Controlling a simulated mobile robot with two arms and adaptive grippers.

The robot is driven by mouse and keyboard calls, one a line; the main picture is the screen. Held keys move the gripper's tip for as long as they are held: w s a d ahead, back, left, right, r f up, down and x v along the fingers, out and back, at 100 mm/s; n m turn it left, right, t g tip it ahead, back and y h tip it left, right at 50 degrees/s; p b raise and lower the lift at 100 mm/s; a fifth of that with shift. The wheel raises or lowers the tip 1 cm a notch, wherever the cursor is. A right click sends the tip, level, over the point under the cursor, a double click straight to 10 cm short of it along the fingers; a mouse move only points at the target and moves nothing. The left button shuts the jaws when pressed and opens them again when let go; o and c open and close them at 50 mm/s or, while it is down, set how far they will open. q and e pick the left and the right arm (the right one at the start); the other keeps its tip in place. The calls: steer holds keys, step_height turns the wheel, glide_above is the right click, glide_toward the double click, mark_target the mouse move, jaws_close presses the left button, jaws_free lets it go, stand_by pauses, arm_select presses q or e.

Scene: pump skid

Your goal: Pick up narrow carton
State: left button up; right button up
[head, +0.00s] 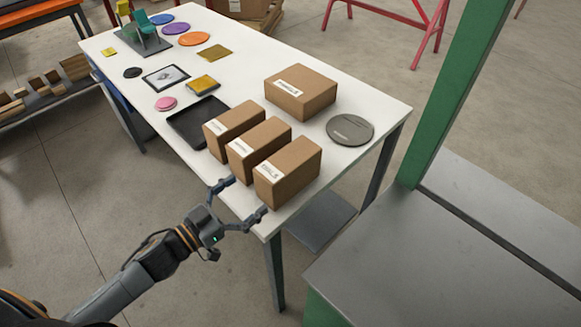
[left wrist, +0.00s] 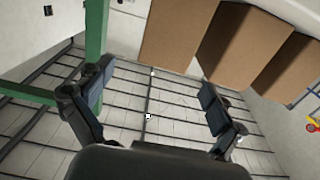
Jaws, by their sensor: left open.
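Three narrow brown cartons with white labels stand in a row at the near edge of the white table: a near one (head: 290,172), a middle one (head: 262,146) and a far one (head: 236,124). Their brown faces also show at the top of the left wrist view, the largest carton (left wrist: 178,35) at the left of the row. My left gripper (head: 246,198) is open and empty just off the table edge, its fingers towards the near and middle cartons with a gap between. In the left wrist view its fingers (left wrist: 156,82) are spread with nothing between them. My right gripper is out of view.
A wider carton (head: 300,92) and a round grey disc (head: 350,130) lie behind the row. A black tray (head: 188,125) sits left of it. A green post (head: 450,95) and grey bench (head: 400,275) stand at the right.

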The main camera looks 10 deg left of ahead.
mark_target(281, 163)
arm_select(q)
steer(key=p+x, duration=0.1)
steer(key=x, duration=0.4)
steer(key=shift+w, duration=0.4)
steer(key=shift+w+d, duration=0.15)
steer(key=shift+w+d+r+p, duration=0.15)
steer(key=shift+w+d+p, duration=0.2)
steer(key=shift+w, duration=0.1)
steer(key=p+x, duration=0.1)
steer(key=x, duration=0.2)
steer(key=shift+w+r, duration=0.1)
steer(key=shift+w, duration=0.25)
steer(key=shift+w+d, duration=0.3)
steer(key=shift+s, duration=0.1)
steer(key=c, duration=1.5)
steer(key=shift+a, duration=0.1)
steer(key=shift+c, duration=0.2)
